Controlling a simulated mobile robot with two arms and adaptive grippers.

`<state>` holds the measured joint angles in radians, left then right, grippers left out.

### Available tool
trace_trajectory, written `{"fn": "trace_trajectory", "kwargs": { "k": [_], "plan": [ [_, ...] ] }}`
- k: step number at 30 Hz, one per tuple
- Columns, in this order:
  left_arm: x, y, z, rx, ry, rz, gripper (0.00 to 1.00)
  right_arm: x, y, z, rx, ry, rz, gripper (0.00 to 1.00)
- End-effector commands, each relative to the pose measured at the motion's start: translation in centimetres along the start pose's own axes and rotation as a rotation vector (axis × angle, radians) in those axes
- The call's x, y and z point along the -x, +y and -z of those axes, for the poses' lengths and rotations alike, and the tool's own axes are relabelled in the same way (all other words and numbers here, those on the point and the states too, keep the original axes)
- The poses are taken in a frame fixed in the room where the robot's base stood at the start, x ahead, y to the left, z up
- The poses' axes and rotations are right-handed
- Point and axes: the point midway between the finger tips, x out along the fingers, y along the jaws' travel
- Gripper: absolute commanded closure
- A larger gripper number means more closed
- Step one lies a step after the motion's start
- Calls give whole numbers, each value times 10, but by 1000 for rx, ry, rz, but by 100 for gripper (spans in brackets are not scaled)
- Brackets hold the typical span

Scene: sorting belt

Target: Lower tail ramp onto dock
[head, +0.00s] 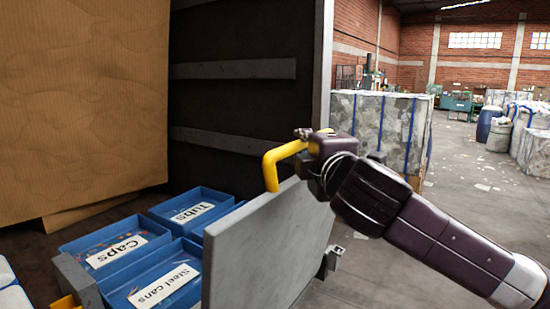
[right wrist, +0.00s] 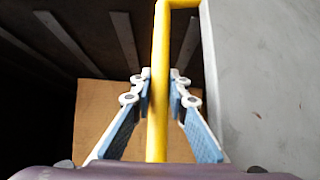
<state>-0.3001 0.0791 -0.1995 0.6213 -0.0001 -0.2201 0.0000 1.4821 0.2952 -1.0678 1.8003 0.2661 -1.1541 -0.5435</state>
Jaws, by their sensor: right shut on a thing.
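The tail ramp (head: 268,250) is a flat grey panel at the open end of the truck body. It stands raised, close to upright and slightly tilted, in front of the blue bins. A yellow handle (head: 270,172) rises from its top edge. My right gripper (head: 306,146) is at the handle, its arm coming in from the right. In the right wrist view the yellow handle (right wrist: 160,60) runs between the two blue-padded fingers, which are shut on it. The ramp's lower edge is partly out of frame. My left gripper is not in view.
Blue bins labelled Tubs (head: 160,208), Caps (head: 75,245) and Steel cans (head: 190,249) sit inside the truck beside a large cardboard box (head: 85,100). Wrapped bales (head: 390,130) stand behind my right arm. Concrete floor (head: 455,190) is open at the right.

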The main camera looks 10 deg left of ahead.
Motion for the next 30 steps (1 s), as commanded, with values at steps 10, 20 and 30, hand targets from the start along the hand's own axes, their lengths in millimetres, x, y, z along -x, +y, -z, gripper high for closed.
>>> {"fn": "trace_trajectory", "kwargs": {
  "k": [10,20,30],
  "plan": [
    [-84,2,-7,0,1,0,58,71,-40,-74,-131,-6,-127,100],
    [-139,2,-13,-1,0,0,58,123,-70,-125,-234,-6,-229,100],
    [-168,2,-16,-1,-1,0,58,150,-86,-151,-294,-3,-288,100]
  ]
}}
